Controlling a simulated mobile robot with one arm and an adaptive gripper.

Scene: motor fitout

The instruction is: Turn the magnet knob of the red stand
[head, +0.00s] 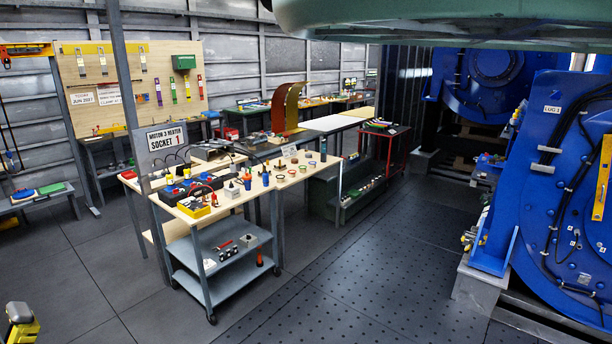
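I cannot single out the red stand or its magnet knob in the head view; the small items are too far off to tell. A red-framed table (404,148) with coloured items on top stands farther back. My gripper does not show in this view.
Large blue motor housings (566,200) fill the right side. A pale green body (440,22) overhangs the top. Dark floor (330,290) is clear in the middle. A yellow-grey object (20,322) shows bottom left.

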